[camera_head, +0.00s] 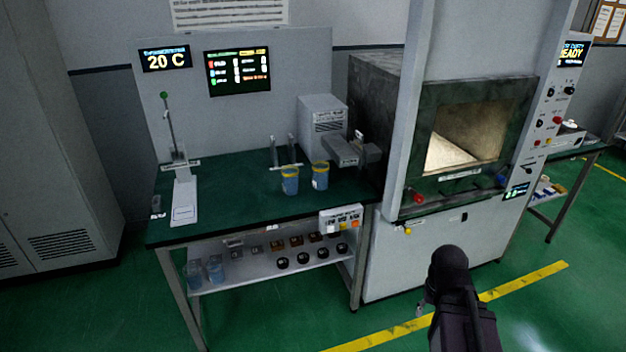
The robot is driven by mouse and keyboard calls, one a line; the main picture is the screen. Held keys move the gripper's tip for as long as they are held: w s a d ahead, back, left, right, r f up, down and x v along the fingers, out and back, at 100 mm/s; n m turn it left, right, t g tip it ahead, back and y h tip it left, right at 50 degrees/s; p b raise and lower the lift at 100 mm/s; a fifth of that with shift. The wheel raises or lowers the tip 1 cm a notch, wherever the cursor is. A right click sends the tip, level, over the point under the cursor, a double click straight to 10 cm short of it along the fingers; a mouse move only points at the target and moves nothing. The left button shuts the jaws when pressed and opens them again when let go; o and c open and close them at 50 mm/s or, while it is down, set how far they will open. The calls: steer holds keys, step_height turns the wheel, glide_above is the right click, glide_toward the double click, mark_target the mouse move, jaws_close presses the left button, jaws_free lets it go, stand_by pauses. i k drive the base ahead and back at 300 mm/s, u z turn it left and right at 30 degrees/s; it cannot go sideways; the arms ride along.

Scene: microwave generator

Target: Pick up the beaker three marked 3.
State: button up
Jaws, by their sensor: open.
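Two blue beakers with yellow rims stand upright on the green tabletop, a left one (289,181) and a right one (320,176). Two more bluish beakers stand on the lower shelf at its left end, one at the far left (195,274) and one beside it (215,269). The marks on all of them are too small to read, so I cannot tell which is marked 3. My gripper (423,303) is at the lower right, in front of the furnace cabinet and well apart from every beaker. It is open, partly hidden by my dark arm, and I see nothing in it.
The green bench (235,205) carries a stand (183,190) at left and a grey instrument (323,125) behind the beakers. A control box (341,219) is on its front edge. The furnace (450,145) is right of the bench. The lower shelf (250,273) holds several small dark items.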

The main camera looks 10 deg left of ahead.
mark_target(321, 176)
steer(key=z, duration=0.1)
steer(key=i, duration=0.9)
